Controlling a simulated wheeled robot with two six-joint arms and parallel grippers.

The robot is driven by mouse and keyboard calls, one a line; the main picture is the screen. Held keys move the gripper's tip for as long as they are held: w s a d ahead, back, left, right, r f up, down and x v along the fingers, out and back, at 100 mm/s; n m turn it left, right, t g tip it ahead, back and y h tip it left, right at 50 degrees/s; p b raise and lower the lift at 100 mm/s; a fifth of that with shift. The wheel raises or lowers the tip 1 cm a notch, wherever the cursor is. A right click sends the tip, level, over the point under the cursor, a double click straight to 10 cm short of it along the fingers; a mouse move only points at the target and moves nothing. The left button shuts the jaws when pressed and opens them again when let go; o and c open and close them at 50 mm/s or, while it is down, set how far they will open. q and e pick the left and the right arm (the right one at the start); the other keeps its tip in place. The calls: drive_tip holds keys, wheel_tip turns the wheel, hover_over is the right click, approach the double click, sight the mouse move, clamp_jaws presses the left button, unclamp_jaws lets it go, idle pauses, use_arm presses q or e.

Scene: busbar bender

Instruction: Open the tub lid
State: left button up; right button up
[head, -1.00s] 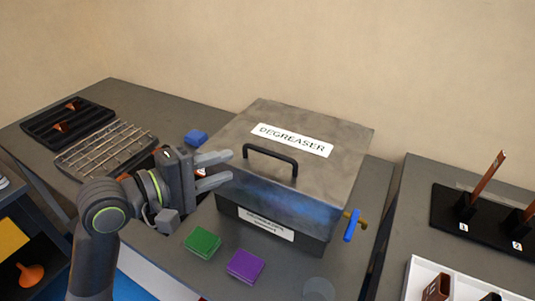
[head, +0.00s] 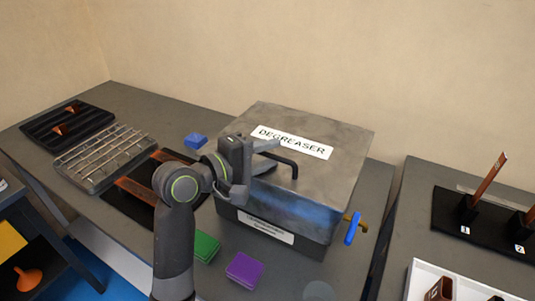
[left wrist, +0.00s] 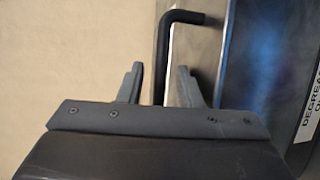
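The grey metal tub (head: 285,216), labelled DEGREASER on top, stands on the table with its lid (head: 335,155) shut. The lid's black bar handle (head: 287,167) is near the front of the lid; its left part is hidden by my gripper in the head view. My left gripper (head: 271,156) is at the left end of the handle. In the left wrist view my gripper (left wrist: 162,82) is open, and the handle (left wrist: 163,55) runs between its two fingers, with a gap visible on each side. My right gripper is not in view.
A green block (head: 206,246) and a purple block (head: 244,269) lie in front of the tub, and a blue one (head: 195,139) behind my left arm. A blue-handled valve (head: 352,229) sticks out at the tub's right. A wire rack (head: 104,157) and black tray (head: 68,123) are at left.

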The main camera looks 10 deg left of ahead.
use_arm(q)
clamp_jaws()
idle(0.3)
drive_tip(key=w+d+r+g+y+p, duration=0.1)
drive_tip(key=w+r+g+p, duration=0.1)
drive_tip(key=r+p, duration=0.5)
drive_tip(key=w+d+r+n+g+y+p, duration=0.1)
drive_tip(key=w+r+p, duration=0.3)
drive_tip(key=p, duration=1.5)
drive_tip(key=shift+w+d+r+n+g+y, duration=0.4)
drive_tip(key=shift+r+g, duration=0.4)
drive_tip(key=shift+r, duration=0.85)
